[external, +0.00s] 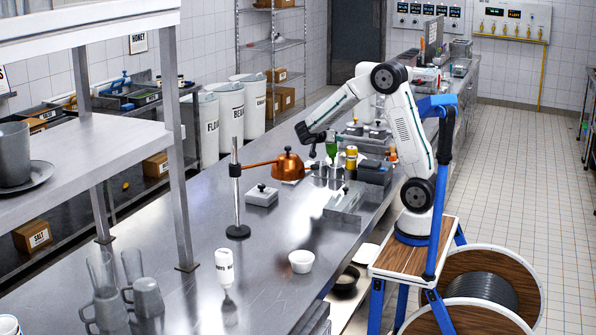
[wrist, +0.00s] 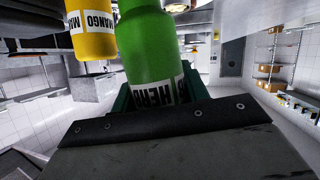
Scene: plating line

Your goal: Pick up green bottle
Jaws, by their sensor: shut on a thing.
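The green bottle (wrist: 148,48), with a white label reading "HERB", fills the middle of the wrist view. Its lower part is between the jaws of my gripper (wrist: 158,97), which is shut on it. In the external view the green bottle (external: 331,147) shows small at my gripper (external: 329,138), over the steel counter by the metal holders. Whether its base is clear of the holders cannot be told.
A yellow bottle labelled "MANGO" (wrist: 93,30) is close left of the green one; a yellow bottle (external: 351,157) also shows in the external view. A copper dome (external: 288,166) is left of the holders. The counter's front (external: 270,280) has free room around a white bowl (external: 302,261).

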